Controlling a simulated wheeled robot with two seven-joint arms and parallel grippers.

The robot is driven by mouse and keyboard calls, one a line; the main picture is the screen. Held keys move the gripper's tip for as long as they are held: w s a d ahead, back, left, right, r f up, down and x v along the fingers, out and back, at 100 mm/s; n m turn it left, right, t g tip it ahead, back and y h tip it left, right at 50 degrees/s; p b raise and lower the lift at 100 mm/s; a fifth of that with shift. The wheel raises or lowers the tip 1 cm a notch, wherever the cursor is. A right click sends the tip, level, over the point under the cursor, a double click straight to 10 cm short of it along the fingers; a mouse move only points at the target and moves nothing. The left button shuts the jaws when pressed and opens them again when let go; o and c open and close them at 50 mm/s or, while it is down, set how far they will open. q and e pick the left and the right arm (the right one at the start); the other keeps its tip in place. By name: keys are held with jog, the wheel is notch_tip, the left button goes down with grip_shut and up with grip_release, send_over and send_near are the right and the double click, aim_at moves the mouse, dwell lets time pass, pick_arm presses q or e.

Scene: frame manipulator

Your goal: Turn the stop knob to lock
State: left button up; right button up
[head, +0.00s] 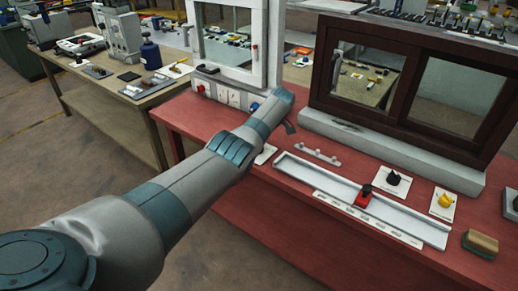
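Several knobs show in the head view, and I cannot tell by any label which is the stop knob. A red knob piece (364,196) sits on the long pale rail (318,186) on the red table. A black knob (393,178) and a yellow knob (444,201) stand on white plates to its right. A blue knob (254,106) is on the white window's base, close to my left arm's end. My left gripper (289,127) is over the table's back part, left of the dark window; its fingers are mostly hidden. My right gripper is out of view.
A dark brown window frame (408,42) stands on a pale sill (385,150) at the table's back. A white window frame (267,42) is left of it. A brown block (480,243) lies at the right. My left arm crosses the table's left part.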

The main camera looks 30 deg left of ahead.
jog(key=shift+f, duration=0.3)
pick_arm(q)
jog(key=o, duration=1.1)
jog(key=shift+c, duration=0.2)
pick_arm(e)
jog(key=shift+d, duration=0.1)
pick_arm(q)
jog(key=shift+r, duration=0.15)
jog(key=shift+d+r, duration=0.25)
jog(key=shift+r, duration=0.3)
jog(key=b+v, duration=0.3)
jog(key=v, duration=1.3)
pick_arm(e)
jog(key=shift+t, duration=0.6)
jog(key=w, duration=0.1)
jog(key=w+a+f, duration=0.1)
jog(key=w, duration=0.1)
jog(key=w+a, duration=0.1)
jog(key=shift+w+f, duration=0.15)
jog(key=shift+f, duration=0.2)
pick_arm(q)
jog(key=shift+a, duration=0.15)
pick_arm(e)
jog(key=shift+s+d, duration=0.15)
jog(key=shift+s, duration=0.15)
